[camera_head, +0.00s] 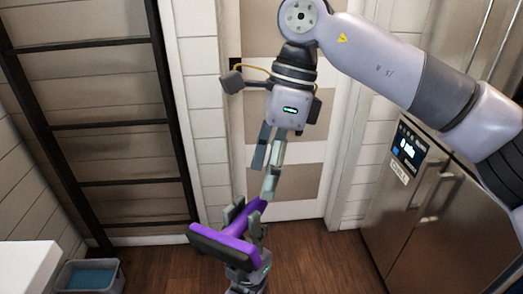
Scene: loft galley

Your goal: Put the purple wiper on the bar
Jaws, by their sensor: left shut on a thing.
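The purple wiper (228,246) has a purple head with a dark grey edge and a short purple handle. It is low in the middle of the head view, in front of the door. My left gripper (247,222) comes up from below and is shut on the wiper, partly hiding it. My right gripper (269,170) hangs above, pointing down, its fingertips close over the wiper's handle end. I cannot tell whether it touches the wiper or how far its fingers are apart. No bar is clearly identifiable.
A black ladder-like frame (115,124) with several rungs stands against the left wall. A grey bin with blue contents (90,277) is on the floor at lower left, beside a white surface (25,268). A steel fridge (437,222) stands right. Wooden floor (325,255) lies between.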

